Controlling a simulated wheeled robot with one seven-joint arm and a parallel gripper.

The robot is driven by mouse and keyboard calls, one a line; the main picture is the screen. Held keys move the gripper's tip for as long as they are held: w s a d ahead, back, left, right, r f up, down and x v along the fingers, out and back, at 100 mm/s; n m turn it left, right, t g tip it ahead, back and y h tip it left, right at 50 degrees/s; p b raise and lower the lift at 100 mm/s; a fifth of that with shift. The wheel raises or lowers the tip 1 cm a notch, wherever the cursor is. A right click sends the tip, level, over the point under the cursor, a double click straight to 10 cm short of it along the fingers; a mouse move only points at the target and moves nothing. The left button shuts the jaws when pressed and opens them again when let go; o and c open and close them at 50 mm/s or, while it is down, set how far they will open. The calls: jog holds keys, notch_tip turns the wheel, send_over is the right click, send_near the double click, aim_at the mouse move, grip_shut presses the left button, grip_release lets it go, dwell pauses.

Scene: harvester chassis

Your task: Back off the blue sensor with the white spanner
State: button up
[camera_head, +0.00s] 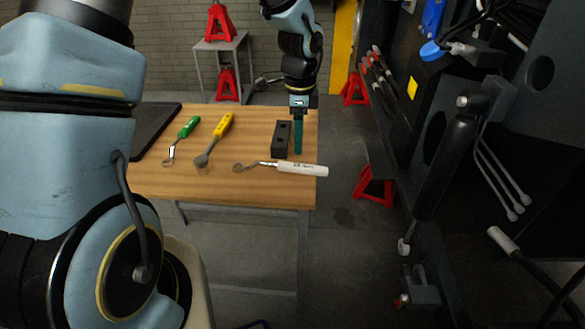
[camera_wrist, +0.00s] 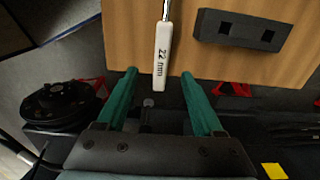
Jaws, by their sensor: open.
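The white spanner (camera_head: 302,168) lies near the front right edge of the wooden table (camera_head: 250,190), its handle end sticking out slightly past the right edge. In the wrist view its handle (camera_wrist: 162,62) reads "22 mm" and shows between my fingertips. My gripper (camera_head: 298,153), with teal fingers, is open and empty; it also shows in the wrist view (camera_wrist: 159,75). The fingers appear above the spanner, not closed on it; the height gap is unclear. On the machine at upper right are a blue part (camera_head: 433,18) and a light-blue round part (camera_head: 430,50); I cannot tell which is the sensor.
A green-handled spanner (camera_head: 188,128) and a yellow-handled spanner (camera_head: 223,126) lie left on the table. A black block with square holes (camera_head: 281,141) stands close beside my fingers. The dark machine (camera_head: 480,120) fills the right side. Red stands (camera_head: 372,187) are on the floor.

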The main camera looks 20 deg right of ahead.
aim_at(294, 165)
notch_tip(294, 165, down, 3)
jog(key=shift+f, duration=0.1)
jog(key=shift+w+a+f+p, duration=0.15)
jog(key=shift+a+f+p, duration=0.1)
jog(key=shift+f+p, duration=0.25)
jog(key=shift+w+a+f+p, duration=0.15)
jog(key=shift+f+p, duration=0.15)
jog(key=shift+f, duration=0.75)
jog(key=shift+w+a+f+p, duration=0.1)
jog(key=shift+f+p, duration=0.15)
jog(key=shift+f, duration=0.8)
grip_shut()
